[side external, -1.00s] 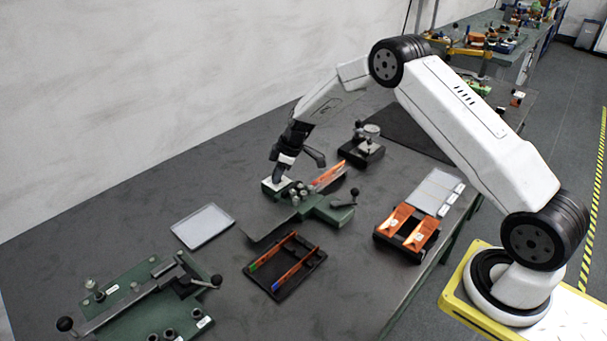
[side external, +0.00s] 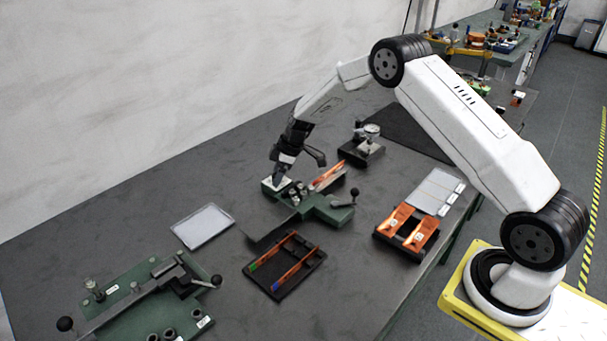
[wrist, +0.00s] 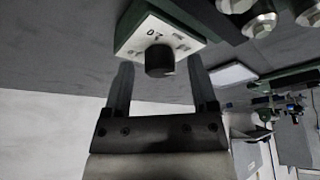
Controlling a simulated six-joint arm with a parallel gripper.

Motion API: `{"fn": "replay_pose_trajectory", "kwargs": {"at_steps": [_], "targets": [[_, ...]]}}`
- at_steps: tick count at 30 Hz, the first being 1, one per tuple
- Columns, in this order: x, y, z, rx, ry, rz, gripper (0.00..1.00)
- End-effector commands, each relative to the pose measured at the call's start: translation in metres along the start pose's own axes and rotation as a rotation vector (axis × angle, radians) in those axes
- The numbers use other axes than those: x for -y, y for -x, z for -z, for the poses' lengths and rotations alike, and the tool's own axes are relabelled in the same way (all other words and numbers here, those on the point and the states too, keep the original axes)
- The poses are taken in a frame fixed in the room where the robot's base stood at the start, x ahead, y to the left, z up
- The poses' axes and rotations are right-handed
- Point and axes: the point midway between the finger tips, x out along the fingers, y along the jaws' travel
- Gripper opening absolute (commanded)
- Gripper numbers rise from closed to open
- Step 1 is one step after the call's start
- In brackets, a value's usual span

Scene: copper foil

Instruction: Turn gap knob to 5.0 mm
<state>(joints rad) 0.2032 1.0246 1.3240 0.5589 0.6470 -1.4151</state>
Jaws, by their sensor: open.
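The gap knob (wrist: 160,61) is a short dark cylinder on a white dial plate (wrist: 148,32) with printed marks, seen in the wrist view. The plate is on the end of a green fixture (side external: 318,204), which stands mid-table in the side view. My gripper (wrist: 160,75) is open, with one finger on each side of the knob and a visible space between the knob and each finger. In the side view my gripper (side external: 277,178) reaches down to the white plate at the fixture's far left end and hides the knob. The dial reading is too small to tell.
A grey tray (side external: 203,226) and a black rack (side external: 262,283) with orange strips lie in front of the fixture. A second green fixture (side external: 150,310) stands at the lower left. A dial gauge stand (side external: 364,150) is behind, and orange blocks (side external: 396,217) are to the right.

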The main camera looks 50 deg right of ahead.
Motion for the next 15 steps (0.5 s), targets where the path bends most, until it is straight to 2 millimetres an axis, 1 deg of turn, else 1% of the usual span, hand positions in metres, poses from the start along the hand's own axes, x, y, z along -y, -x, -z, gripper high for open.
{"fn": "replay_pose_trajectory", "kwargs": {"at_steps": [5, 15], "targets": [[0.000, 0.010, 0.000, 0.000, -0.001, -0.001, 0.74], [0.000, 0.049, -0.001, 0.001, -0.001, -0.001, 0.74]]}}
